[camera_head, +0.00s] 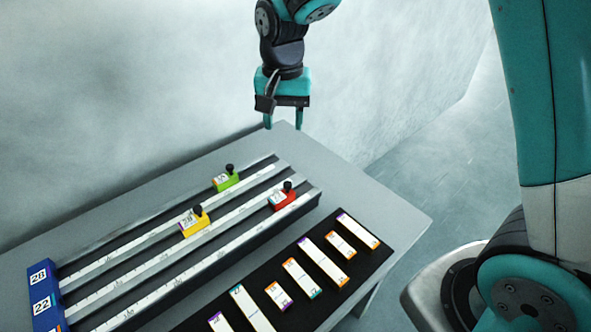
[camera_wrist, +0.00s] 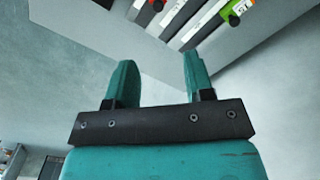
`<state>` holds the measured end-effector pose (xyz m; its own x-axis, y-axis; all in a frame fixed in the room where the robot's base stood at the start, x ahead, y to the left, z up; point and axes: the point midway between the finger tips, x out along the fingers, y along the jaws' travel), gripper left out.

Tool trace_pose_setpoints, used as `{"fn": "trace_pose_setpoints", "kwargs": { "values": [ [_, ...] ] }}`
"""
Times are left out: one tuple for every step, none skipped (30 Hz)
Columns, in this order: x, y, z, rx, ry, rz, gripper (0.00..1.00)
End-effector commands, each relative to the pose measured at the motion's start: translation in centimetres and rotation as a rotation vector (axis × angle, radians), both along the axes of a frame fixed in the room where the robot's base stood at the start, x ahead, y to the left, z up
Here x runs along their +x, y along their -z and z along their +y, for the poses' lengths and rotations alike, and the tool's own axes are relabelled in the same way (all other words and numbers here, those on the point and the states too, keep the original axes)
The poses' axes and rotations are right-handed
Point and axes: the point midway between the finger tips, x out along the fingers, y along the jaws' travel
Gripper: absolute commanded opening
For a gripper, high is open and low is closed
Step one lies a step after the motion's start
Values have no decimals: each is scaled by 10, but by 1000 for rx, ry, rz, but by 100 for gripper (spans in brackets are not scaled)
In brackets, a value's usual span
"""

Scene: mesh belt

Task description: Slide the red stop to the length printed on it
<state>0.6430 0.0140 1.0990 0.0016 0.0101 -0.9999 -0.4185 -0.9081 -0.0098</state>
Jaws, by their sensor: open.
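The red stop (camera_head: 284,198) has a black knob and a white label too small to read. It sits on the nearest ruled rail (camera_head: 221,253), close to the rail's right end. A bit of red, likely the same stop (camera_wrist: 158,4), shows at the top edge of the wrist view. My gripper (camera_head: 283,123) is open and empty, raised above and behind the far end of the table, apart from the stops. Its two teal fingers (camera_wrist: 158,62) stand apart with nothing between them in the wrist view.
A yellow stop (camera_head: 195,224) and a green stop (camera_head: 227,180) sit on the other rails. A blue block (camera_head: 43,290) with number labels stands at the rails' left end. Several labelled strips lie on a black mat (camera_head: 374,262) in front. The table's right corner (camera_head: 400,212) is bare.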

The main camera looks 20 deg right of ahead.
Motion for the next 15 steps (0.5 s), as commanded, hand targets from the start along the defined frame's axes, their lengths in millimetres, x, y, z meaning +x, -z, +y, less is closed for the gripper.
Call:
{"fn": "trace_pose_setpoints", "kwargs": {
  "values": [
    [5, 1, -2, -8, 24, 3, 48],
    [6, 4, -3, -9, 34, 4, 48],
    [7, 7, -4, -12, 43, 5, 48],
    [7, 10, -5, -13, 46, 4, 48],
    [7, 13, -6, -12, 47, 5, 48],
    [7, 18, -7, -13, 48, 6, 48],
    [7, 23, -8, -13, 49, 6, 48],
    [6, 28, -8, -13, 49, 9, 48],
    [6, 36, -9, -13, 49, 9, 48],
    [6, 43, -9, -13, 49, 9, 48],
    [6, 49, -8, -13, 49, 9, 48],
    [6, 59, -8, -12, 48, 9, 48],
    [5, 66, -8, -13, 47, 9, 48],
    [5, 73, -8, -13, 46, 10, 48],
    [5, 82, -7, -12, 45, 9, 48]
  ]
}}
